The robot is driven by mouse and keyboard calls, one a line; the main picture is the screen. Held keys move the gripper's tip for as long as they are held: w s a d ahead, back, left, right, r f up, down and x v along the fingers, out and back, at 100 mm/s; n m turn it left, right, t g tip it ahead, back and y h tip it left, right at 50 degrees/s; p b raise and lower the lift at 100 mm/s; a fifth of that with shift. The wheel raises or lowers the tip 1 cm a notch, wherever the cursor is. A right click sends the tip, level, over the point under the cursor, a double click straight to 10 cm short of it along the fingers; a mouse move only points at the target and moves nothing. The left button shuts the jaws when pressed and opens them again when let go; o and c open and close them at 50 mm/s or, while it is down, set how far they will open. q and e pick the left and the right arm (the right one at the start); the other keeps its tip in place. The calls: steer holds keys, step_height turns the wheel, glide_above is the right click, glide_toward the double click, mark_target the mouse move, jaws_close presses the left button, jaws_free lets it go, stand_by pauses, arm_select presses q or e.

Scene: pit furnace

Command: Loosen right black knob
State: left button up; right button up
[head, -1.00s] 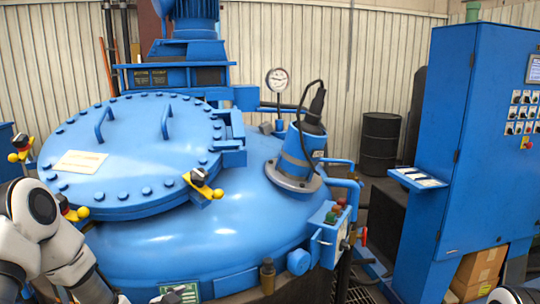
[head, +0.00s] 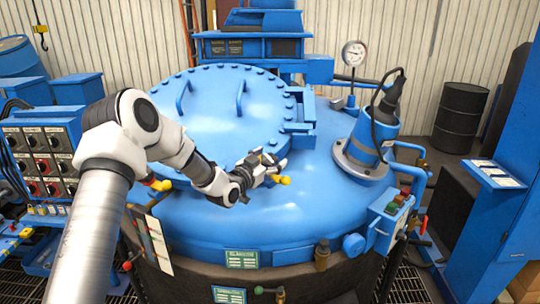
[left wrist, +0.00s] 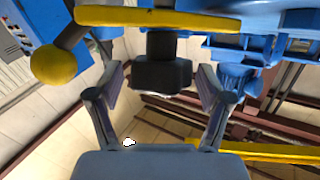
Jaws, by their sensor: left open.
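The right black knob (left wrist: 162,76) shows in the left wrist view, on a dark stem below a yellow bar (left wrist: 160,17) with a yellow ball end (left wrist: 54,63). My left gripper (head: 270,167) is at the right-hand clamp on the rim of the round blue lid (head: 225,108). Its fingers are open, one on each side of the knob, with gaps showing. In the head view the gripper hides the knob, and a yellow ball (head: 283,180) of the clamp shows beside it. My right gripper is not in view.
Another clamp's yellow handle (head: 160,185) shows beside my left arm. A blue cylinder with a cable (head: 367,145) and a pressure gauge (head: 354,53) stand right of the lid. A switch panel (head: 40,160) is at the left.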

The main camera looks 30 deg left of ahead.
arm_select(q)
steer(key=shift+s+a, duration=0.1)
steer(key=shift+s, duration=0.15)
steer(key=shift+w, duration=0.15)
steer(key=c, duration=1.2)
steer(key=shift+f, duration=0.1)
